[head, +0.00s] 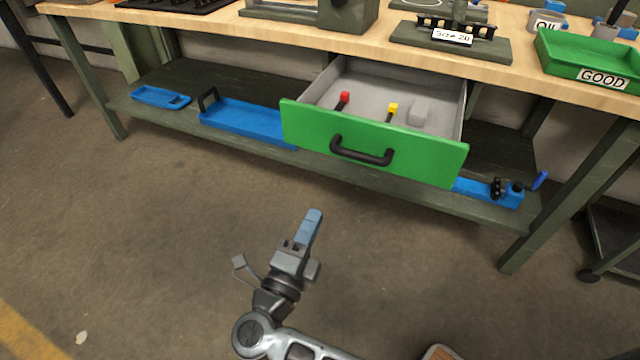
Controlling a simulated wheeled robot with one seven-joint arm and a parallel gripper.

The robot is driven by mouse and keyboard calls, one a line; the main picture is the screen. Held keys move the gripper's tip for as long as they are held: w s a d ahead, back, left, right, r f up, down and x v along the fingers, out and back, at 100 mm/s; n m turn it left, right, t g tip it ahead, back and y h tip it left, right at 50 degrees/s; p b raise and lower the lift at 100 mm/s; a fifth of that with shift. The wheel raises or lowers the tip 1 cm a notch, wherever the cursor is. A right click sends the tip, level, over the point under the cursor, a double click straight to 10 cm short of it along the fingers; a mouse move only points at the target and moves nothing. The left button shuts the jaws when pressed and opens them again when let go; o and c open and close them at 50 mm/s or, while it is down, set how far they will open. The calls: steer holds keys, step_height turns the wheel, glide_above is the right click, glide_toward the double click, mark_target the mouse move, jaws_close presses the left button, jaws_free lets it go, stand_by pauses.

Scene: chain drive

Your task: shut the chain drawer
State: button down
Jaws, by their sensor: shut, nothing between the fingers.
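The chain drawer (292,124) is pulled out from under the workbench. It has a green front with a black bar handle (361,152) and a grey inside. In it lie a red-ended piece (344,98), a yellow-ended piece (392,111) and a grey block (419,113). My gripper (312,217) has blue fingers, shut and empty. It is in front of the drawer and below it in the picture, apart from the handle, pointing up toward the bench.
The wooden workbench (210,18) carries a green tray (585,58) labelled GOOD and a fixture (450,40). A lower shelf (190,112) holds a blue tray (245,118) and blue tools. Green legs stand at both ends.

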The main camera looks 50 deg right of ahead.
mark_target(374, 109)
steer(key=p+x, duration=0.1)
steer(key=x, duration=1.3)
steer(key=shift+f, duration=0.15)
steer(key=f+b+x, duration=0.2)
steer(key=x, duration=0.7)
steer(key=d+f+b+x, duration=0.1)
steer(key=f+b+x, duration=0.1)
steer(key=x, duration=0.7)
steer(key=f+b+x, duration=0.2)
steer(key=b+x, duration=0.2)
steer(key=x, duration=0.5)
steer(key=shift+d+r, duration=0.1)
steer(key=shift+d, duration=0.2)
steer(key=shift+w+d, duration=0.2)
steer(key=shift+d, duration=0.4)
steer(key=shift+d+r, duration=0.15)
steer(key=shift+r, duration=0.15)
